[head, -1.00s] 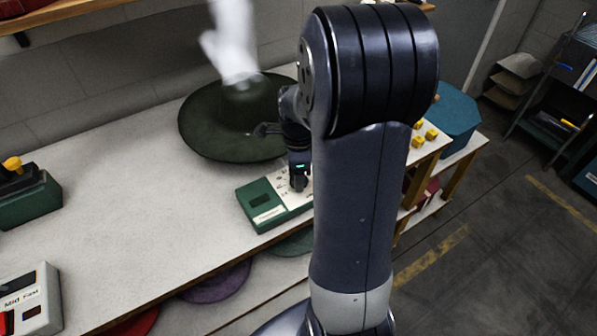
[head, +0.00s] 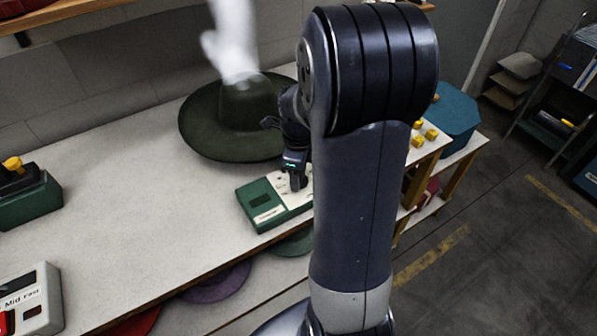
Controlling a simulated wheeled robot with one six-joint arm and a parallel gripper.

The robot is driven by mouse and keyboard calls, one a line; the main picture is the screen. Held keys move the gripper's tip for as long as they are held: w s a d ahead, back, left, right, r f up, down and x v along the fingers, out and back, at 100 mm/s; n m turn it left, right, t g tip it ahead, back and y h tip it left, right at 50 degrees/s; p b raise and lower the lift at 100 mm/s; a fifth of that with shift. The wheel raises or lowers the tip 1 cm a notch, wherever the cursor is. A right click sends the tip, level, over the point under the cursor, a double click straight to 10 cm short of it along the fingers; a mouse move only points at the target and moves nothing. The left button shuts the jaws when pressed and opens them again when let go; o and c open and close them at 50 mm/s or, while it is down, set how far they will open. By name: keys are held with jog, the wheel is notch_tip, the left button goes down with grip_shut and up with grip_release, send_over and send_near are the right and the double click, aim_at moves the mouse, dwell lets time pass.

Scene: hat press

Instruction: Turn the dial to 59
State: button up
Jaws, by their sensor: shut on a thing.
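A green box with a pale dial plate (head: 267,207) sits near the front edge of the bench, partly behind my arm. It has a small dark window and a label on its green part. My gripper (head: 297,184) points down onto the pale plate and is shut on the dial. The dial itself is hidden by the gripper, and its reading is too small to tell.
A dark green wide-brimmed hat (head: 215,135) stands just behind the box, with steam above it. A green unit with a yellow knob (head: 22,195) and a grey box (head: 28,300) stand at the left. The bench (head: 130,200) between is clear.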

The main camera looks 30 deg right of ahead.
jog(key=o, duration=1)
jog(key=shift+r, duration=0.1)
notch_tip(320, 180, up, 11)
jog(key=shift+f, duration=0.2)
notch_tip(320, 180, down, 11)
dwell(0.4)
jog(key=shift+n, duration=0.3)
